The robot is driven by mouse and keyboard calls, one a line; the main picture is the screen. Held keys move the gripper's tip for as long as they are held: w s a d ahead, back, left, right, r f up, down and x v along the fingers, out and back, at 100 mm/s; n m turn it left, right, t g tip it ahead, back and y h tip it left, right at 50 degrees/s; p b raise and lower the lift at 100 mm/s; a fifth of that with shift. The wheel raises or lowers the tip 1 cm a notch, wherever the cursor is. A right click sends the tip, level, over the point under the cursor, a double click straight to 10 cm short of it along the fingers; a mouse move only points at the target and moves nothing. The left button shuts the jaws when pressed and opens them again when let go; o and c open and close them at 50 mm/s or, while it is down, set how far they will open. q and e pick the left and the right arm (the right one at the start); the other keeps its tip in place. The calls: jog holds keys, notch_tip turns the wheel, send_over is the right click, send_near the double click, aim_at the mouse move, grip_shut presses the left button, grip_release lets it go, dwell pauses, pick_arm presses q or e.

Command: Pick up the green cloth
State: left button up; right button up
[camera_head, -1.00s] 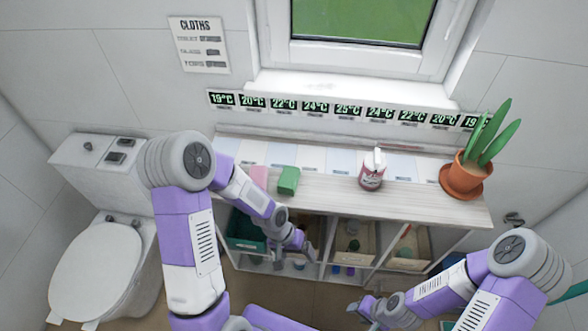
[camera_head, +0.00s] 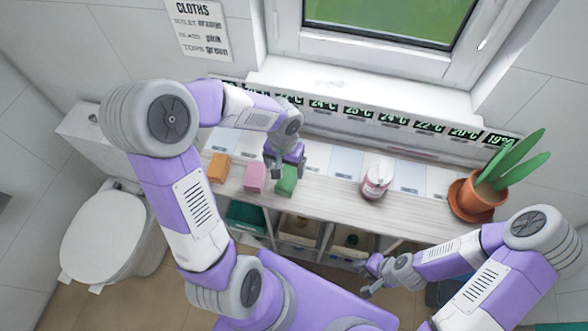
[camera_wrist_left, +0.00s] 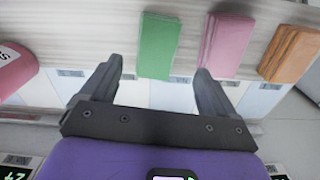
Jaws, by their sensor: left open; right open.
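The green cloth (camera_head: 287,182) is a small folded block on the cart's wooden top, right of the pink cloth (camera_head: 255,178) and the orange cloth (camera_head: 219,168). My left gripper (camera_head: 286,172) is open above the green cloth and partly covers it in the head view. In the left wrist view, the green cloth (camera_wrist_left: 159,46) lies ahead of and between the open fingers of the left gripper (camera_wrist_left: 160,75), with nothing held. My right gripper (camera_head: 368,280) is open and empty, low in front of the cart.
A pink-and-white bottle (camera_head: 377,182) and a potted plant (camera_head: 478,198) stand on the cart top (camera_head: 325,194) to the right. Bins (camera_head: 298,230) sit on the shelf below. A cloth sign (camera_head: 202,28) hangs on the wall, and a toilet (camera_head: 105,235) stands at left.

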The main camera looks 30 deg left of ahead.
aim_at(288, 177)
pick_arm(q)
jog(key=f, duration=0.2)
jog(key=f+b, duration=0.1)
jog(key=f, duration=0.3)
jog(key=shift+d+f, duration=0.25)
jog(key=shift+d, duration=0.15)
jog(key=c, duration=1)
notch_tip(288, 177, up, 10)
jog(key=shift+r+p, duration=0.1)
jog(key=shift+p, duration=0.85)
jog(key=shift+c, duration=0.2)
